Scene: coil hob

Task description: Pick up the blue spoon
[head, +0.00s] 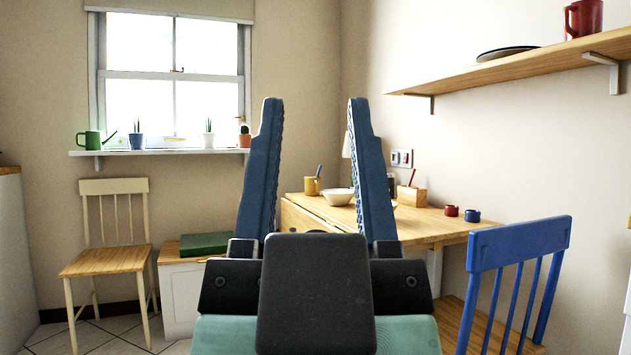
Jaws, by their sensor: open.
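My gripper (314,110) fills the middle of the head view, with its two blue fingers pointing up and wide apart. It is open, and nothing is held between the fingers. A thin blue handle (319,170) sticks up out of a yellow mug (312,186) on the wooden table. It may be the blue spoon, but its lower part is hidden in the mug and it is too small to be sure. The mug appears between the fingers in the picture, well beyond them.
A blue chair (520,245) stands in front at right. A cream chair (115,190) stands at left.

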